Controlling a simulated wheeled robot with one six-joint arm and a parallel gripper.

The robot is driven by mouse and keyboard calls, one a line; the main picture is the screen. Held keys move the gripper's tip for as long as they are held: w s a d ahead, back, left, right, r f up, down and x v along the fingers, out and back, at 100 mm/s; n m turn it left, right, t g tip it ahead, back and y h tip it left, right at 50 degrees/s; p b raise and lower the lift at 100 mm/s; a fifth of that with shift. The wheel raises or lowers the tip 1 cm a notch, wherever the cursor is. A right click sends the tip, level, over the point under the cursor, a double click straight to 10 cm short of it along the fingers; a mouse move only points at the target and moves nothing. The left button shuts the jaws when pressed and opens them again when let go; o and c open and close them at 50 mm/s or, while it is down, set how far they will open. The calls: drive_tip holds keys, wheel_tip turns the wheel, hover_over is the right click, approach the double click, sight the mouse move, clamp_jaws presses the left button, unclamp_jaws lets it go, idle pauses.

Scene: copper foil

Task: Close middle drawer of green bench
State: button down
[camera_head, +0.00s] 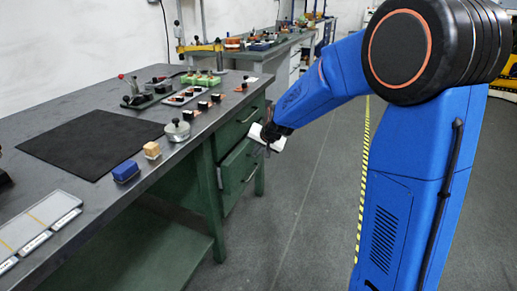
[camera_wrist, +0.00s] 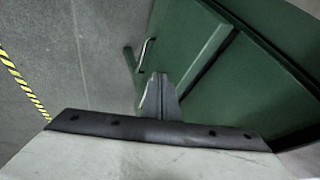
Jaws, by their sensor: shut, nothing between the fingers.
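The green bench (camera_head: 205,185) stands at the left, with a stack of green drawers under its far end. The upper drawer front (camera_head: 236,128) has a metal handle. A lower drawer front (camera_head: 238,172), also with a handle, seems to stand out from the stack, but how far I cannot tell. My gripper (camera_head: 268,147) is in front of the drawers, near the upper part of the lower front, and covers part of it. In the wrist view my gripper's fingers (camera_wrist: 160,78) are together and empty, pointing at green panels with a handle (camera_wrist: 147,50) just beyond. Contact cannot be told.
The dark bench top (camera_head: 85,100) holds a black mat (camera_head: 92,143), a blue block (camera_head: 126,171), a wooden block (camera_head: 152,150) and a metal pot (camera_head: 177,131). Grey floor (camera_head: 305,200) to the right is clear, with a yellow-black stripe (camera_head: 363,170).

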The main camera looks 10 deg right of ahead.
sight(239, 152)
drive_tip(key=shift+w+a+f, duration=0.45)
drive_tip(key=shift+w+a, duration=0.2)
drive_tip(key=shift+w, duration=0.1)
drive_tip(key=shift+w+a+f, duration=0.5)
drive_tip(key=shift+w+a, duration=0.1)
drive_tip(key=shift+w, duration=0.1)
drive_tip(key=shift+w+a+f, duration=0.45)
drive_tip(key=shift+w+a, duration=0.2)
drive_tip(key=shift+w, duration=0.1)
drive_tip(key=shift+w+a, duration=0.25)
drive_tip(key=shift+a, duration=0.2)
drive_tip(key=shift+w+a, duration=0.5)
drive_tip(key=shift+a, duration=0.1)
drive_tip(key=shift+d, duration=0.1)
